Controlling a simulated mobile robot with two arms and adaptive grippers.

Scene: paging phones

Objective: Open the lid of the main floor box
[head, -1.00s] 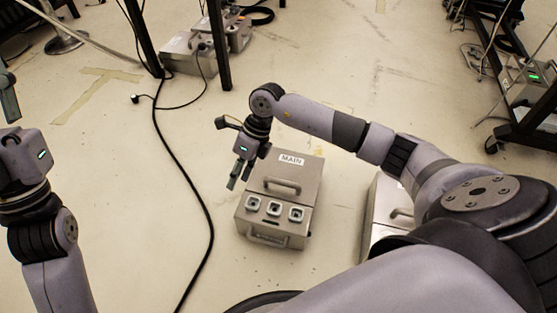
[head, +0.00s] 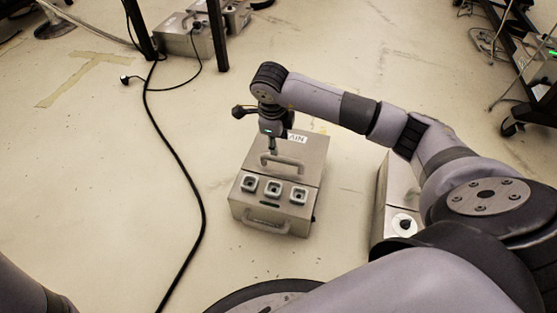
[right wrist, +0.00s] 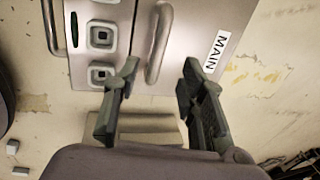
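The metal main floor box (head: 262,208) stands on the floor in the middle of the head view, its lid (head: 312,160) down. The lid carries a loop handle (head: 283,166) and a MAIN label (head: 297,138), partly hidden by my right arm. My right gripper (head: 273,147) points down over the lid, just behind the handle. In the right wrist view its two fingers (right wrist: 160,72) are open, and one end of the lid handle (right wrist: 158,45) shows between them. I cannot tell whether they touch it. My left gripper is out of view.
The box front has several square sockets (head: 273,188) and a lower front handle (head: 262,225). Another metal box (head: 381,205) stands to the right, partly hidden by my arm. A black cable (head: 190,190) runs along the floor at left. A rack (head: 530,105) stands far right.

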